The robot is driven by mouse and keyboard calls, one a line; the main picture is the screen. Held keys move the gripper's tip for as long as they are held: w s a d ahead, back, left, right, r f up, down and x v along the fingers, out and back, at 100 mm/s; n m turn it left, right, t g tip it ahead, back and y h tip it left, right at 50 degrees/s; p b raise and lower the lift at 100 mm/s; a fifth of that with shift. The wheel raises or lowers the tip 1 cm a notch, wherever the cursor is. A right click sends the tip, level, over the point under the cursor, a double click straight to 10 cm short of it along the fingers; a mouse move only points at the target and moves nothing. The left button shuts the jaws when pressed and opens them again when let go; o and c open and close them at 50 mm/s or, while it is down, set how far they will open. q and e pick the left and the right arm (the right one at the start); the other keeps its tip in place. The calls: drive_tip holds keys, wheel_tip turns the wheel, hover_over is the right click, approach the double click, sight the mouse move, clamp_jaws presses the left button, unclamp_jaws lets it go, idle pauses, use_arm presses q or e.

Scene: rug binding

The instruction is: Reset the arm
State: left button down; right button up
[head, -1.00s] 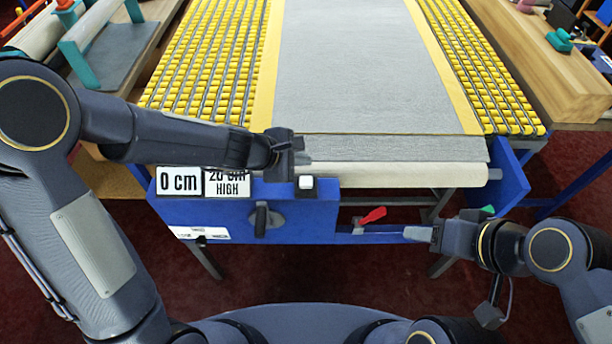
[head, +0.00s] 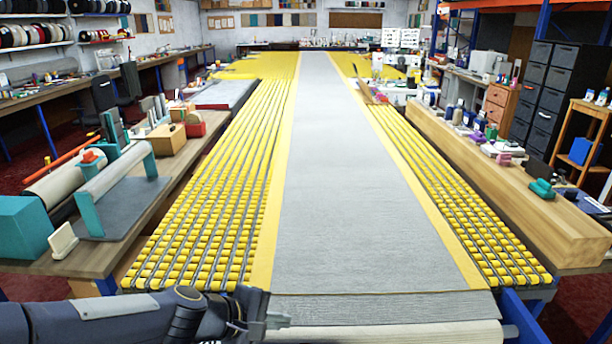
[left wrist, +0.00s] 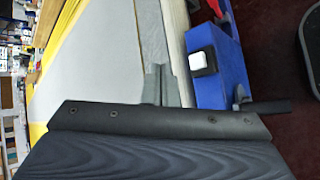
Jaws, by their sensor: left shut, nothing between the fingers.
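My left gripper (head: 277,321) reaches in from the lower left in the head view, at the near end of the grey rug (head: 360,170). Its fingers are shut and empty. In the left wrist view the shut fingers (left wrist: 157,84) lie over the rug's near edge strip, beside the blue panel (left wrist: 220,90) with a white button (left wrist: 202,61) and a black handle (left wrist: 262,107). I cannot tell whether the fingers touch the rug. My right gripper is out of view.
Yellow roller beds (head: 215,190) flank the rug. A left bench (head: 45,262) bears a teal-ended roll stand (head: 120,185). A long wooden beam (head: 510,185) runs along the right. A pale roller (head: 420,333) spans the near end.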

use_arm(q)
drive_tip(key=s+a+r+m+y, duration=0.1)
drive_tip(key=s+a+m, duration=0.4)
drive_tip(key=s, duration=0.5)
drive_tip(key=s+a+r+m+y, duration=0.1)
drive_tip(key=s+a+m+y, duration=0.2)
drive_tip(key=s+a, duration=0.7)
drive_tip(key=shift+a+m+y, duration=0.15)
drive_tip(key=shift+m+y, duration=0.25)
drive_tip(key=shift+m, duration=0.8)
